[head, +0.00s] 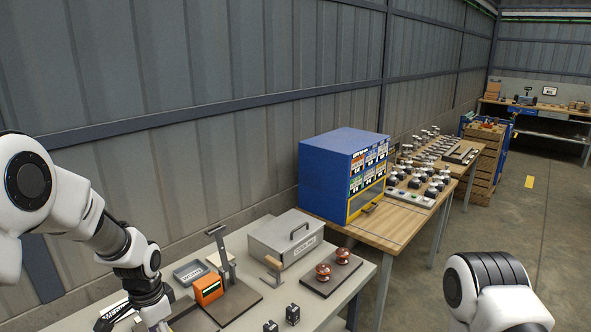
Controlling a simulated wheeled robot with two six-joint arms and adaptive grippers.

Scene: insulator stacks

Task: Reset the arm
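My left arm (105,235) comes in from the left and bends down over the near left part of the grey table. Its wrist end (150,300) is at the bottom edge of the view. The fingers of the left gripper cannot be made out there, so I cannot tell whether it is open or shut. My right arm (495,290) shows only as a white and black link at the bottom right, over the floor and apart from the tables. My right gripper is out of view.
The grey table (340,290) holds an orange device (208,289), an upright lever stand (222,250), a grey lidded box (285,238), two brown insulators (333,266) on a dark plate and small black blocks (292,314). A blue cabinet (325,180) stands behind.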

